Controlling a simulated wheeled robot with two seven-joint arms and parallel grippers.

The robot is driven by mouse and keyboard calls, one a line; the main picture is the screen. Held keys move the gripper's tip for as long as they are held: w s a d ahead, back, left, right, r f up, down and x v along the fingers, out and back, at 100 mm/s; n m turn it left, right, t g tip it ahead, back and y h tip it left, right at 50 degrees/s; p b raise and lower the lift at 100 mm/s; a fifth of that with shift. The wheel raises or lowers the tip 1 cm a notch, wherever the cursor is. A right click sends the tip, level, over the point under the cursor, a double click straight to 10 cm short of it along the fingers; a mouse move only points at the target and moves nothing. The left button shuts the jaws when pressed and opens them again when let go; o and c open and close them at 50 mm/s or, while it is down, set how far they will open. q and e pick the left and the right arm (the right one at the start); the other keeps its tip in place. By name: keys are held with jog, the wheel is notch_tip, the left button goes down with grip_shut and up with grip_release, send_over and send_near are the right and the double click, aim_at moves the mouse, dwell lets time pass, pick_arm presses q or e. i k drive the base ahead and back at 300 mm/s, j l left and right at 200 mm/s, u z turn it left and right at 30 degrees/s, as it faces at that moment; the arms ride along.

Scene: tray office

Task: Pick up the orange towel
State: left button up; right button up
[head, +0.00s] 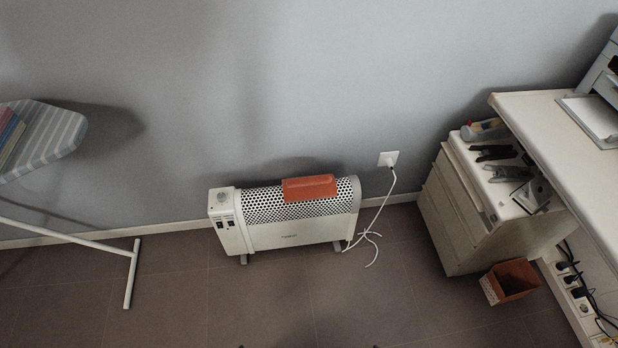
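The orange towel (309,188) lies folded over the top of a white heater (290,235), right of the heater's middle. The heater stands on the floor close to the wall. Neither of my grippers shows clearly in the head view. Only small dark tips appear at the bottom edge, and I cannot tell what they are.
An ironing board (52,140) with a white leg stands at the left. A white drawer cabinet (455,215) with office tools on top and a desk (560,130) are at the right. A small bin (512,279) and a cord (377,218) are on the floor. The floor before the heater is clear.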

aim_at(296, 189)
jog(key=i+j+z, duration=0.15)
jog(key=j, duration=0.9)
jog(key=i+j+z, duration=0.15)
jog(key=j, duration=0.9)
jog(key=j+z, duration=0.15)
jog(key=j, duration=0.9)
jog(key=i, duration=0.05)
